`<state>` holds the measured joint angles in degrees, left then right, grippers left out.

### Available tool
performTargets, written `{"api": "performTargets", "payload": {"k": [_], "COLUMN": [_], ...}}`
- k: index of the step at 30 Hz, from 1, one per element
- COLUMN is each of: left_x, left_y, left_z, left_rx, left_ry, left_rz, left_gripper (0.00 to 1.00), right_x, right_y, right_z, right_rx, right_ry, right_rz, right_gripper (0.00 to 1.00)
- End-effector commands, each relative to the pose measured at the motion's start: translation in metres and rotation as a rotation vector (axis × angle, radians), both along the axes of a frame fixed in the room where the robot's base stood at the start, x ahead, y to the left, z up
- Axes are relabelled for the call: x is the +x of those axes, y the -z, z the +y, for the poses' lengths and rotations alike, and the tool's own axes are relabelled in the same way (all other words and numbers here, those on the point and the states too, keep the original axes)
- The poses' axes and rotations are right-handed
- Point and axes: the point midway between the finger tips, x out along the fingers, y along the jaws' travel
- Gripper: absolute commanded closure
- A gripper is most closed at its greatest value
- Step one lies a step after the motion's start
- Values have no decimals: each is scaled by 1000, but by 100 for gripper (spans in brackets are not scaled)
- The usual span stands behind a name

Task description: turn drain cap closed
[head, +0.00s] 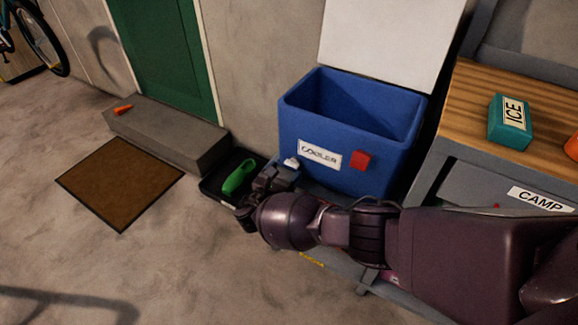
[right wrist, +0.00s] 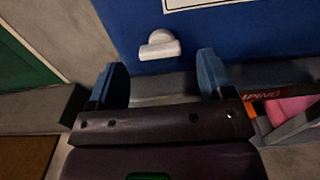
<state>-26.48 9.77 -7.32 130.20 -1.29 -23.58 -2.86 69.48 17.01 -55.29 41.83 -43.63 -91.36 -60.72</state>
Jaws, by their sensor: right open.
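The white drain cap (head: 291,163) sits low on the left part of the front wall of the blue cooler (head: 390,180). In the right wrist view the cap (right wrist: 160,45) shows as a rounded knob with a flat bar across it, against the blue wall. My right gripper (head: 277,178) is just in front of and below the cap in the head view. In the right wrist view its two blue fingers (right wrist: 161,72) are spread, with the cap between and beyond them, apart from both. Nothing is in the jaws. My left gripper is not in view.
The cooler's white lid (head: 390,35) stands open. A red block (head: 360,161) is on its front. A black tray (head: 212,188) with a green object (head: 238,177) lies left of my gripper. A wooden-topped bench (head: 480,95) holding a teal ICE pack (head: 510,122) stands right.

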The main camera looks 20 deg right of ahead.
Motion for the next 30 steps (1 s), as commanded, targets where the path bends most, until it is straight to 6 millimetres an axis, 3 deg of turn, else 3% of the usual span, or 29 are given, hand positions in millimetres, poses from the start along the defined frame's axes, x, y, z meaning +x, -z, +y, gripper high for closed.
{"api": "performTargets", "payload": {"k": [9,20,27,30], "left_x": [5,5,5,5], "left_y": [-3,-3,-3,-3], "left_z": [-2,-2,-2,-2], "left_rx": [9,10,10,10], "left_ry": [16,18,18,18], "left_rz": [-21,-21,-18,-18], "left_gripper": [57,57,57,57], "right_x": [19,21,21,21], "right_y": [2,0,0,0], "right_z": [-25,-27,-27,-27], "right_rx": [2,1,1,1], "right_ry": [-1,-1,0,0], "right_rz": [3,0,0,0], "right_gripper": [26,27,64,75]}}
